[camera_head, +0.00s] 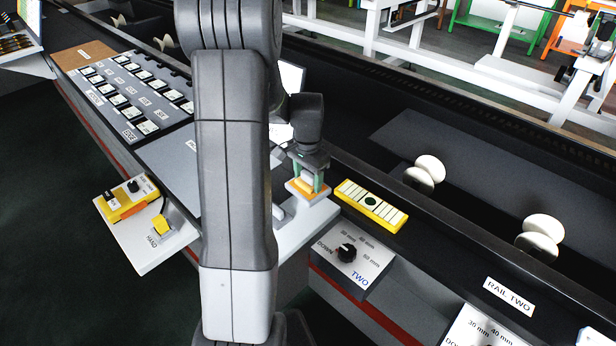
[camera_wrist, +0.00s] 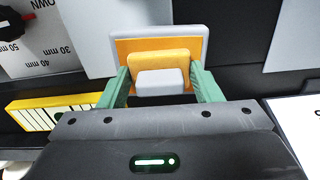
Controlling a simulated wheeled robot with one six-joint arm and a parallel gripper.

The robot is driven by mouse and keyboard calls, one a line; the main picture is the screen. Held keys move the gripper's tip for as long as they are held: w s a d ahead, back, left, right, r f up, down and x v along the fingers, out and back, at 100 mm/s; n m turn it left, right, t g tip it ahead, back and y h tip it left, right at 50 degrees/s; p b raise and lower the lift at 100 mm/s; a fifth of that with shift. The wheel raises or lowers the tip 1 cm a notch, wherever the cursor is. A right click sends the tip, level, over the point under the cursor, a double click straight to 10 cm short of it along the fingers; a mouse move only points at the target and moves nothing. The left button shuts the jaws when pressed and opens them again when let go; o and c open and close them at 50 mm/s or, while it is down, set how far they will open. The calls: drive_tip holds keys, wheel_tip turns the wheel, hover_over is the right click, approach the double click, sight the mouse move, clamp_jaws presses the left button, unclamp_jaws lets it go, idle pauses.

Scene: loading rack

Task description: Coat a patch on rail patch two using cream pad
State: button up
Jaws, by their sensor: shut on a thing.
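My gripper (camera_head: 308,178) has green fingers, seen on both sides of the orange block of a pad (camera_wrist: 158,60) in the wrist view. The fingers are shut on this block, which has an orange layer and a pale plate beyond it. In the head view the pad (camera_head: 303,188) is over the pale ledge beside the yellow striped strip; I cannot tell whether it touches the ledge. A RAIL TWO label (camera_head: 509,297) is on the dark rail at the lower right. I cannot pick out rail patch two for certain.
The yellow striped strip (camera_head: 371,205) lies just right of the pad. A knob panel marked TWO (camera_head: 352,257) is below it. Pale rollers (camera_head: 429,169) stand in the dark channel. A yellow box (camera_head: 129,198) sits on a side shelf at left. My arm hides the middle.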

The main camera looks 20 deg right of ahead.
sight(308, 174)
drive_tip(key=shift+r+p, duration=2.45)
drive_tip(key=shift+r, duration=1.05)
